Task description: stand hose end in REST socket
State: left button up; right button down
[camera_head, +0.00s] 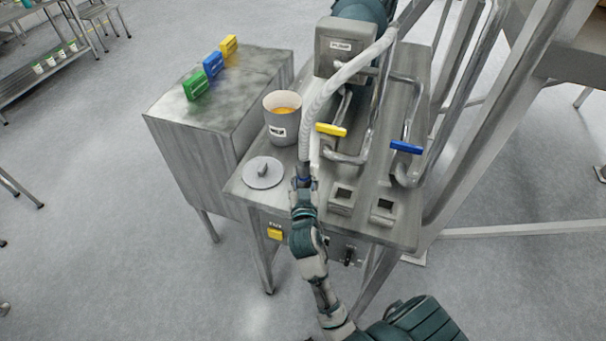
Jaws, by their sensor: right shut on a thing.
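The white ribbed hose (318,98) curves from the grey pump box's upper right down to the table's front. My right gripper (304,180) is shut on the hose's lower end, between the round lid and the sockets. The fingers largely hide the hose end. Two square grey sockets stand near the table's front right edge, a left one (341,196) and a right one (383,208), both with dark openings and nothing in them. I cannot read which is marked REST. The gripper is left of both sockets. My left gripper is not in view.
A grey pot (283,128) with orange contents stands behind the round lid (262,172). Yellow (331,129) and blue (406,147) valve handles sit on pipes behind the sockets. A pump box (346,46) stands at the back. A side cabinet (180,122) carries green, blue and yellow blocks.

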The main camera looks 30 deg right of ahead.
aim_at(304, 158)
jog(key=c, duration=0.7)
grip_release()
jog(key=shift+f, duration=0.1)
notch_tip(304, 158, up, 11)
jog(key=p, duration=1)
jog(key=shift+r+p, duration=0.4)
jog(key=shift+r, duration=0.65)
